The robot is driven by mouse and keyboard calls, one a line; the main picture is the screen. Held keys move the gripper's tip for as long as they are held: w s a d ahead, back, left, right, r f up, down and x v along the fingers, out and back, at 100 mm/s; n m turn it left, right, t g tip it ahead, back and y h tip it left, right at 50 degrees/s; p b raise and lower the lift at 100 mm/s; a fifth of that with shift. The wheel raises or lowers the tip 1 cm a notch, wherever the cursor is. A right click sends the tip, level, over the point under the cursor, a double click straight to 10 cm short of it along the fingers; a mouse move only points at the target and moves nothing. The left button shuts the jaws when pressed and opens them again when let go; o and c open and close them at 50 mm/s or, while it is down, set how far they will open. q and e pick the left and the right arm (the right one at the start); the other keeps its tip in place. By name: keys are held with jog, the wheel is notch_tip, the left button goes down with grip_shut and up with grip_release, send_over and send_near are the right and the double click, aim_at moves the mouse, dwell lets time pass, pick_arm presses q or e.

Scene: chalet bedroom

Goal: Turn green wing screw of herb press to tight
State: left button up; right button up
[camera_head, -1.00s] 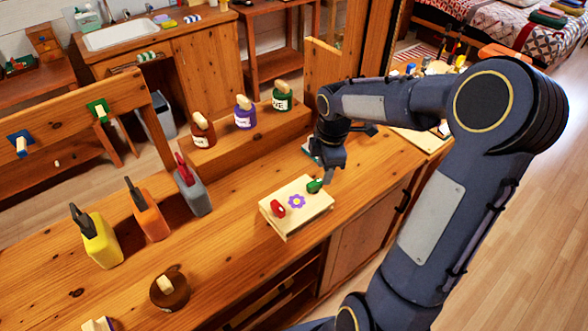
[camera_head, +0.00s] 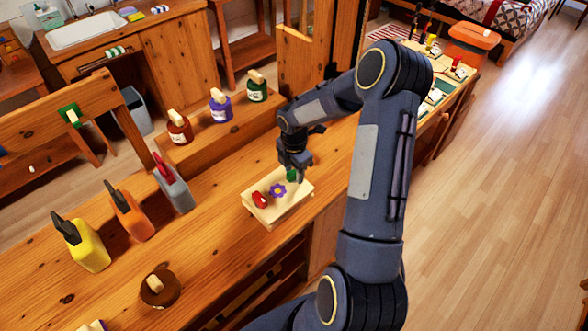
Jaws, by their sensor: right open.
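The herb press (camera_head: 262,213) is a small pale wooden block on the wooden workbench, with a purple flower on its top. A red wing screw (camera_head: 260,199) stands at its left end. The green wing screw (camera_head: 291,175) is at its right end, partly hidden by my right gripper. My right gripper (camera_head: 296,176) points down at the green screw, with its fingers open and right around or beside it; contact cannot be made out. My left gripper is not in view.
The workbench (camera_head: 220,245) also bears yellow (camera_head: 88,250), orange (camera_head: 133,220) and grey (camera_head: 175,190) bottles to the left. Several stoppered jars (camera_head: 221,108) stand on a raised ledge behind. A round brown piece (camera_head: 160,289) lies in front. The bench is clear around the press.

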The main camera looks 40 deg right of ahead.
grip_shut()
dwell(0.4)
jog(key=m+b, duration=0.2)
jog(key=m, duration=0.1)
jog(key=shift+f+m+b, duration=0.15)
jog(key=shift+m+b, duration=0.15)
jog(key=shift+b, duration=0.05)
jog(key=m+b, duration=0.2)
jog(key=m, duration=0.2)
jog(key=shift+m, duration=0.3)
jog(key=m+b, duration=0.2)
jog(key=m, duration=0.2)
jog(key=shift+m+b, duration=0.6)
jog(key=shift+m, duration=1.6)
jog(key=shift+r, duration=0.2)
